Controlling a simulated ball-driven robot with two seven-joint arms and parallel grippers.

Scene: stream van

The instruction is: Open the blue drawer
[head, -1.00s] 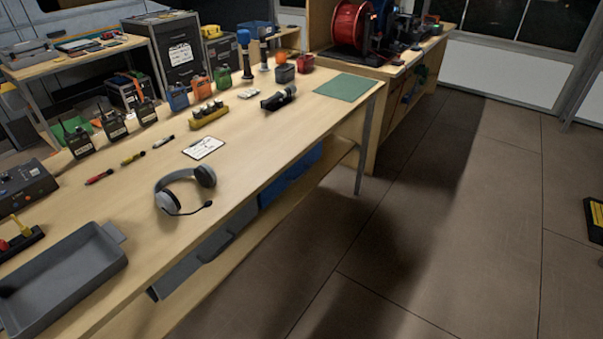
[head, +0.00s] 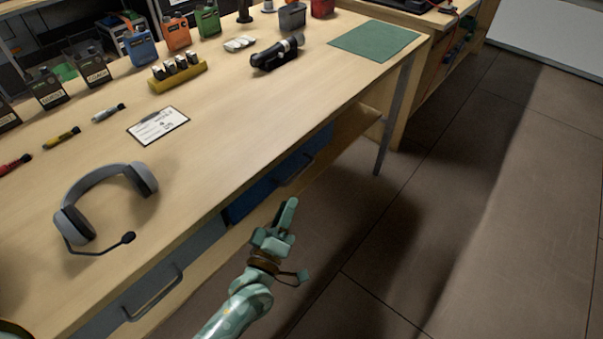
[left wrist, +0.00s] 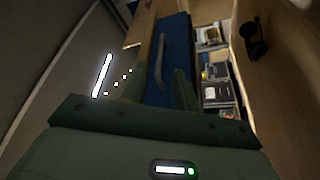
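The blue drawer (head: 255,196) is under the wooden table's front edge in the head view, with its handle (head: 296,172) on the front. My right gripper is not in view.
A grey drawer with a handle (head: 155,292) is left of the blue one. The wooden table (head: 220,110) bears a headset (head: 75,220), a clipboard card (head: 158,126) and a green mat (head: 375,40). A table leg (head: 392,120) stands at right. The floor in front is clear.

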